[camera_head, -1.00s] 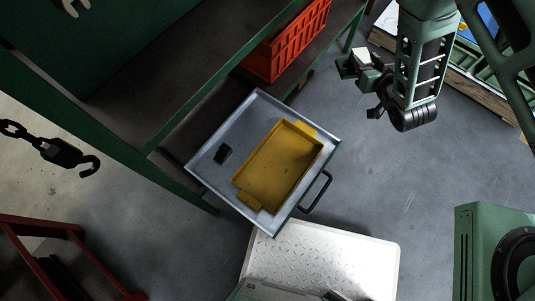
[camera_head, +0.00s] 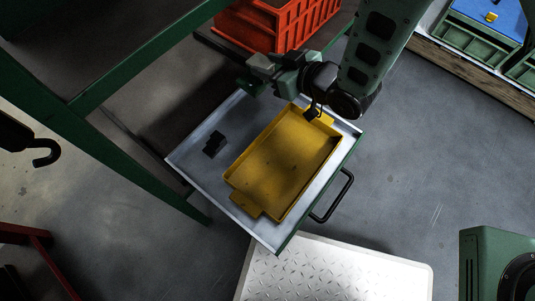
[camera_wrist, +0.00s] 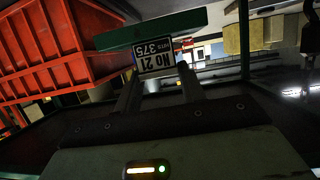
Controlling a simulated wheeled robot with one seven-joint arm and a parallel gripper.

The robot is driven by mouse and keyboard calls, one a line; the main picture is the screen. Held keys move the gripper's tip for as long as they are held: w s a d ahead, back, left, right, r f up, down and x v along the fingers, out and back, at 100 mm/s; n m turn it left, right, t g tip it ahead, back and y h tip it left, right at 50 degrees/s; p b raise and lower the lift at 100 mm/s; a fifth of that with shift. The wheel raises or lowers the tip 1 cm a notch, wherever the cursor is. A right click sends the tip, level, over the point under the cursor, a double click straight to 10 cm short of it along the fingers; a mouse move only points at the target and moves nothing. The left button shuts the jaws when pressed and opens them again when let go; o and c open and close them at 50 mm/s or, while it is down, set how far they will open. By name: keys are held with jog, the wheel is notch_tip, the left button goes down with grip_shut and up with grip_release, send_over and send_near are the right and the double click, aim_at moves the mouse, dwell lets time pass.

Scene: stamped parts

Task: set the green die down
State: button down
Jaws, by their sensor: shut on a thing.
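My gripper (camera_head: 262,71) is above the far corner of the open drawer (camera_head: 188,160), near the red crate. It is shut on the green die (camera_head: 247,86), which is held clear of the drawer and partly hidden by the gripper in the head view. In the wrist view, the green die (camera_wrist: 150,29) is a long bar across the fingertips, with a white and blue number label (camera_wrist: 160,55) below it, upside down. A yellow tray (camera_head: 283,165) lies in the drawer and looks empty. A small dark block (camera_head: 214,144) lies left of it on bare drawer floor.
The red crate (camera_head: 272,26) stands on the shelf behind the drawer. A green frame post (camera_head: 110,145) runs along the left. The drawer's black handle (camera_head: 338,198) faces right, above a white tread plate (camera_head: 335,272). A hook (camera_head: 42,153) hangs at left.

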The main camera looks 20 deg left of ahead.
jog(key=shift+s+a+f+g+b, duration=0.25)
jog(key=shift+s+a+g+b, duration=0.15)
jog(key=shift+a, duration=0.25)
jog(key=shift+n, duration=0.3)
jog(key=shift+s+a+f+b, duration=0.1)
jog(key=shift+f+b, duration=0.85)
jog(key=shift+f, duration=1.45)
jog(key=shift+s+f+b, duration=0.1)
jog(key=shift+f+b, duration=0.85)
jog(key=shift+f, duration=1.45)
jog(key=shift+f, duration=0.1)
jog(key=c, duration=0.8)
grip_release()
jog(key=shift+f, duration=0.2)
jog(key=shift+c, duration=0.2)
jog(key=shift+r, duration=0.25)
jog(key=v, duration=0.2)
jog(key=p+v, duration=0.1)
jog(key=v, duration=0.2)
jog(key=p+v, duration=0.1)
jog(key=v, duration=0.1)
jog(key=shift+s+d+f, duration=0.1)
jog(key=shift+d+f, duration=0.05)
jog(key=shift+d, duration=0.2)
